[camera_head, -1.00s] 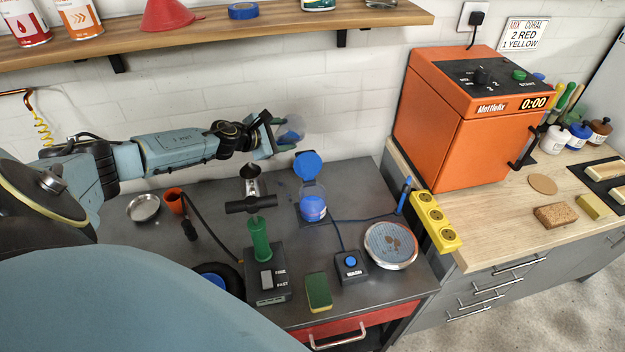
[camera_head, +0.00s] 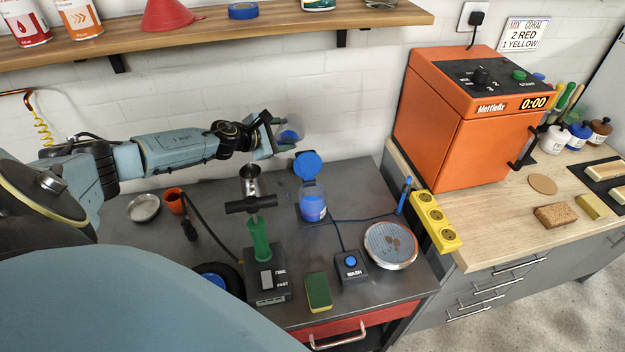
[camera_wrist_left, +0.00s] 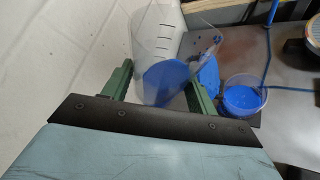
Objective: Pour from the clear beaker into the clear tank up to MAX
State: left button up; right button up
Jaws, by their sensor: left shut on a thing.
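My left gripper (camera_head: 268,135) is shut on the clear beaker (camera_head: 290,130), in the air near the back wall. The tank (camera_wrist_left: 243,97) holds blue liquid. No falling stream shows, and the MAX mark cannot be read. My right gripper is out of view.
A wash box (camera_head: 350,266) with a blue button and a round metal dish (camera_head: 391,245) stand right of and before the tank. A yellow power strip (camera_head: 435,222) lies at the bench's right edge. A shelf (camera_head: 230,30) runs above.

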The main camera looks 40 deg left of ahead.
aim_at(278, 135)
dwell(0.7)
pick_arm(q)
jog(key=a+f+n+b, duration=0.1)
jog(key=b, duration=0.2)
jog(key=shift+w+a+f+h, duration=0.1)
jog(key=shift+w+f+h, duration=0.1)
jog(key=shift+h, duration=0.2)
jog(key=shift+a+r+n+g+h, duration=0.25)
jog(key=shift+n+g+h, duration=0.05)
jog(key=n+h+b, duration=0.1)
jog(key=b, duration=0.1)
jog(key=a+f+n+b, duration=0.1)
jog(key=b, duration=0.2)
jog(key=shift+w+a+f+h+b, duration=0.1)
jog(key=shift+w+h+b, duration=0.2)
jog(key=shift+h, duration=0.1)
jog(key=shift+a+f+n+h+b, duration=0.15)
jog(key=shift+n+h+b, duration=0.3)
jog(key=shift+b, duration=0.45)
dwell(1.0)
